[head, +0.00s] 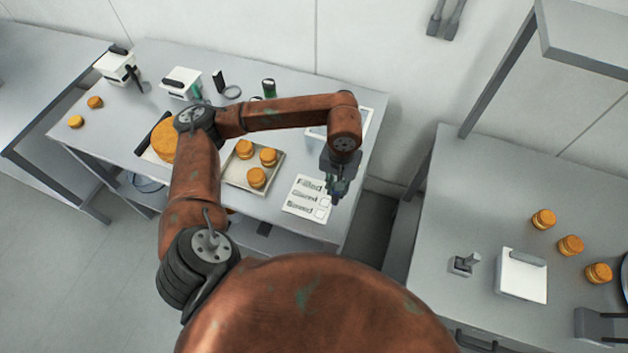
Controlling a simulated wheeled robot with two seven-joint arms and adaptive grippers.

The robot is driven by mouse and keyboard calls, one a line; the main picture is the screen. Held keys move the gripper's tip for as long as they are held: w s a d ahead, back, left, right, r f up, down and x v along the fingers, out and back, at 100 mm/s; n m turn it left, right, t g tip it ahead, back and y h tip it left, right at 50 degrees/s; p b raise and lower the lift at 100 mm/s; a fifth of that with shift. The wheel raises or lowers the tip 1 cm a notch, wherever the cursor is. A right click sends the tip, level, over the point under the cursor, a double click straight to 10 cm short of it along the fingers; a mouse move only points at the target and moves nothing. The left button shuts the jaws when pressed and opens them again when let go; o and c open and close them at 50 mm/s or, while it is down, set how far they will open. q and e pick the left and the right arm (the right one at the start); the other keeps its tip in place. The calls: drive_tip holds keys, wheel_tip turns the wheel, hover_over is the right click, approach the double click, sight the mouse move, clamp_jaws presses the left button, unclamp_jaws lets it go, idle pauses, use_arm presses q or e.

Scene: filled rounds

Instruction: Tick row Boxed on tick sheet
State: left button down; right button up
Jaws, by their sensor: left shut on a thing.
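The white tick sheet (304,205) lies near the front right edge of the left table. It has printed rows reading Filled, a middle row that looks like Glazed, and Boxed at the bottom, with small boxes at the right. Any marks in the boxes are too small to tell. My left gripper (337,189) points down at the sheet's right side, near the upper rows. It is shut on a small dark, bluish pen-like thing (335,199), mostly hidden by the fingers. I cannot tell whether its tip touches the sheet. My right gripper is not in view.
A tray (235,178) with orange rounds stands left of the sheet. A white-rimmed container (368,118) is partly behind my left arm. White machines (181,84) stand at the back left. The right table (450,215) holds several rounds and a white device (521,276).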

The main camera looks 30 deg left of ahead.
use_arm(q)
drive_tip(key=n+p, duration=0.1)
drive_tip(key=n, duration=0.2)
drive_tip(key=r+n+p, duration=0.1)
drive_tip(key=n, duration=0.2)
drive_tip(key=s+n+p, duration=0.1)
drive_tip(key=n, duration=0.2)
drive_tip(key=shift+s+a+r+n, duration=0.1)
drive_tip(key=shift+a+r+n, duration=0.1)
drive_tip(key=shift+a+n, duration=0.15)
drive_tip(key=s+f+n+p, duration=0.1)
drive_tip(key=n, duration=0.7)
drive_tip(key=a+f+n+p, duration=0.1)
drive_tip(key=f+n+p, duration=0.1)
drive_tip(key=n, duration=0.7)
drive_tip(key=s+a+f+n+p, duration=0.1)
drive_tip(key=n+p, duration=0.1)
drive_tip(key=n, duration=0.7)
drive_tip(key=shift+s+f, duration=0.2)
drive_tip(key=shift+s, duration=0.15)
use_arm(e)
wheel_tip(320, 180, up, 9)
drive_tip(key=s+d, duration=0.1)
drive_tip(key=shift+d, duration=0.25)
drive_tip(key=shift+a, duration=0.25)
use_arm(q)
drive_tip(key=shift+f, duration=0.35)
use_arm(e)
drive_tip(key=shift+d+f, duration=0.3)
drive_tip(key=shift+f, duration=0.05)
